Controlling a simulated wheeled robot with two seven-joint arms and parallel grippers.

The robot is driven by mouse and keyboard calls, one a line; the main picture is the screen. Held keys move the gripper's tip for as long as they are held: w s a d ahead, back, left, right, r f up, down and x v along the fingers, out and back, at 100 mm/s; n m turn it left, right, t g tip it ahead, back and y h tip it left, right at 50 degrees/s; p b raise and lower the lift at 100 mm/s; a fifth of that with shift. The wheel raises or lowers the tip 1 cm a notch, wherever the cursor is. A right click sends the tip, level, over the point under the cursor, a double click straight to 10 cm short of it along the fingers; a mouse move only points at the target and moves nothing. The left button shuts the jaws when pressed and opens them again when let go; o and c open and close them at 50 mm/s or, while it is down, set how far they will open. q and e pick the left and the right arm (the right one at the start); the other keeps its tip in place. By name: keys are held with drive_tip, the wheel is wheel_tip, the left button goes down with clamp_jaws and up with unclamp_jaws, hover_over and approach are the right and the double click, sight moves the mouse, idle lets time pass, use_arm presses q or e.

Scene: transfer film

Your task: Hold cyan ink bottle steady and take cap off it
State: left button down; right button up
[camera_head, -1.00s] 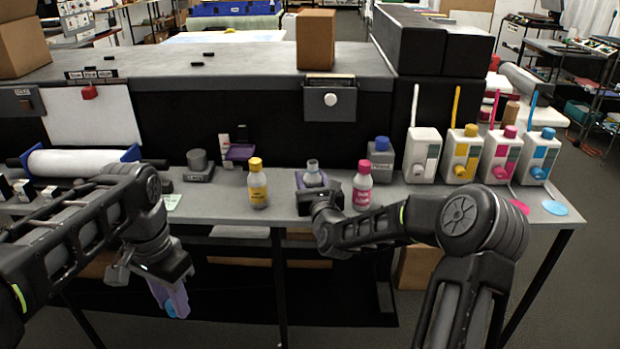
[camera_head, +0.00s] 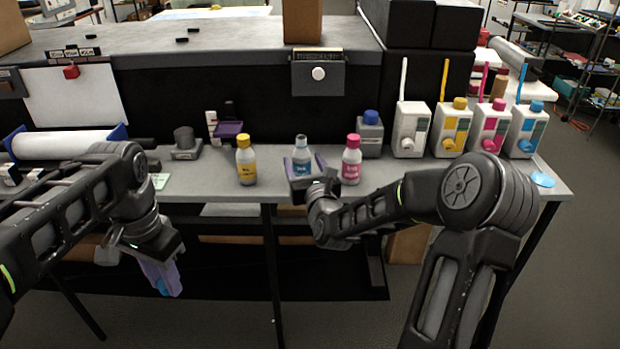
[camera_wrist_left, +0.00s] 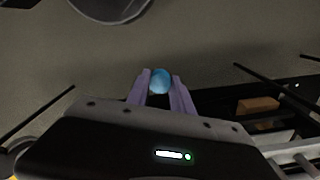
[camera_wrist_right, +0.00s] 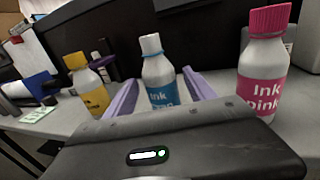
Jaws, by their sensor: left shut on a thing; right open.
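The cyan ink bottle (camera_head: 302,158) stands upright near the table's front edge, its pale neck uncapped; its base is hidden. My right gripper (camera_head: 304,168) is open, with a purple finger on each side of the bottle. In the right wrist view the bottle (camera_wrist_right: 160,82) shows between the fingers, with a gap on the right. My left gripper (camera_head: 163,280) is low in front of the table, off its edge, pointing down. It is shut on the blue cap (camera_wrist_left: 160,82), which also shows at its fingertips in the head view (camera_head: 162,287).
A yellow ink bottle (camera_head: 246,165) stands left of the cyan one and a pink ink bottle (camera_head: 351,165) close on its right. A blue-capped grey container (camera_head: 370,138) and several white jugs (camera_head: 410,130) stand further right.

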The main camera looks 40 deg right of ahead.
use_arm(q)
drive_tip(key=shift+f, duration=0.1)
use_arm(e)
drive_tip(key=v, duration=0.7)
